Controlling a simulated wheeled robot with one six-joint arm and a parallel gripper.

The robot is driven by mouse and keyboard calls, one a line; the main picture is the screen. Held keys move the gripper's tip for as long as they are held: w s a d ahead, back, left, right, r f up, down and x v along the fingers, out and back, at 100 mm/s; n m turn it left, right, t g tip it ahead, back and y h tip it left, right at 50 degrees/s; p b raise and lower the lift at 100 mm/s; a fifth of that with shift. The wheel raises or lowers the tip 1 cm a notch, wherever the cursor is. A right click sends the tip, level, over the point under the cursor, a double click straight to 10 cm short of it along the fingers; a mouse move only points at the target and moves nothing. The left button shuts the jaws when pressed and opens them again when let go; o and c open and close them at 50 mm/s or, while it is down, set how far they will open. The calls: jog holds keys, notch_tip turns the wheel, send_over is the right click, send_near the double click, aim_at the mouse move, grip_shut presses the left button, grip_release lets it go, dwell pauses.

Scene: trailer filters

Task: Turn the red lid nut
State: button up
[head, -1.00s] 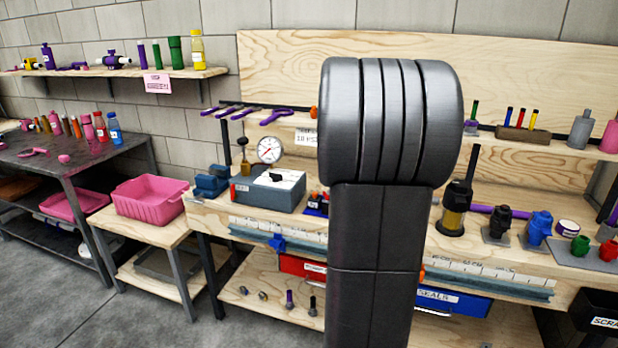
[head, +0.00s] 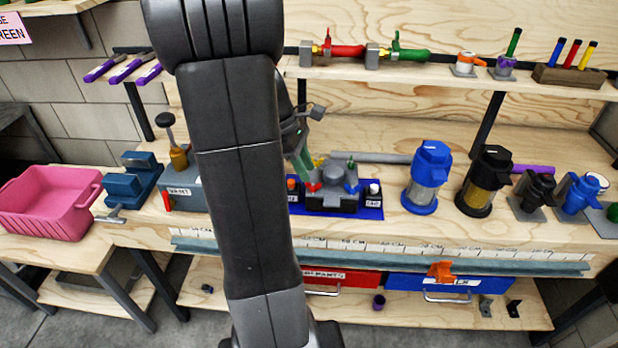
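A grey filter housing (head: 337,178) sits on a blue mat (head: 376,212) on the bench, just right of my arm. A small red piece (head: 313,187) shows at its left front and looks like the red lid nut, but it is too small to be sure. My gripper (head: 300,158) is partly hidden behind my arm, above the left side of the housing. A green piece shows at its lower end, close above the red piece. I cannot tell whether they touch, whether the green piece is held, or whether the fingers are open.
A blue filter (head: 427,178) and a black filter with an amber bowl (head: 484,183) stand to the right. A blue vise (head: 133,178) and a pink bin (head: 48,202) are at left. Valves and tools line the shelf above. The bench's front strip is mostly clear.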

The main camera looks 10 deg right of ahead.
aim_at(313, 182)
jog(key=shift+x, duration=1.8)
jog(key=shift+s, duration=0.15)
grip_shut()
